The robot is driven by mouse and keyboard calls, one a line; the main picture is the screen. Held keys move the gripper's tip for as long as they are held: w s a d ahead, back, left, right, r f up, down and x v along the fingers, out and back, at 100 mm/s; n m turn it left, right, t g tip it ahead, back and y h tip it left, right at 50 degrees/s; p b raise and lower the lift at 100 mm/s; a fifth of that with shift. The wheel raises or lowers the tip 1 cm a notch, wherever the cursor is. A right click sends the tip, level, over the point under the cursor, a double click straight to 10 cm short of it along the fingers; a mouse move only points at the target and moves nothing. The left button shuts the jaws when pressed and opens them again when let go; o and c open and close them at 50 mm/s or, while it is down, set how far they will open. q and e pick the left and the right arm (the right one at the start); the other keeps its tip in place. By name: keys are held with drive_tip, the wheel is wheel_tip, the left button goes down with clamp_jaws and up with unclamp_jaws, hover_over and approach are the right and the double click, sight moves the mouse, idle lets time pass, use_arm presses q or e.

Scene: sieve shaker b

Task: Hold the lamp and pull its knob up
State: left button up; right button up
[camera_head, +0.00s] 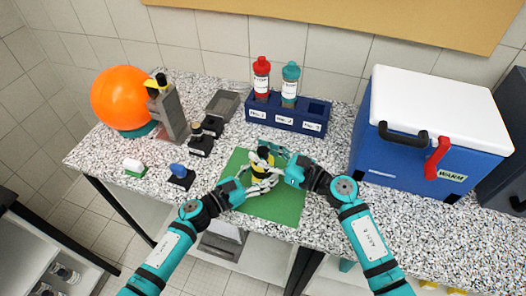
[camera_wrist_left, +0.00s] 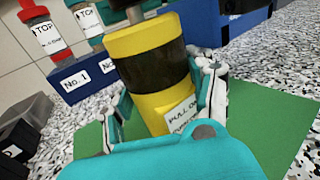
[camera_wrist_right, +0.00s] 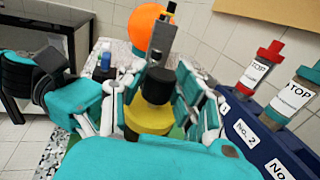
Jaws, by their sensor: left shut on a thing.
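The lamp (camera_head: 262,176) is a yellow and black cylinder standing upright over the green mat (camera_head: 285,205). In the left wrist view, the lamp (camera_wrist_left: 150,75) shows a label reading "PULL O…" low on its side and a grey stem at its top, cut off by the frame. My left gripper (camera_head: 257,185) is shut on the lamp's lower body, with fingers on both sides. My right gripper (camera_head: 277,160) is at the lamp's upper part from the right. In the right wrist view, its fingers stand apart on either side of the lamp's dark top (camera_wrist_right: 158,85), with gaps visible.
Behind the mat is a blue rack (camera_head: 286,117) with a red-capped and a teal-capped bottle. A blue and white cooler (camera_head: 430,120) stands right. An orange ball (camera_head: 125,97), a grey stand (camera_head: 170,115) and small blocks are left. The mat's front part is clear.

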clamp_jaws()
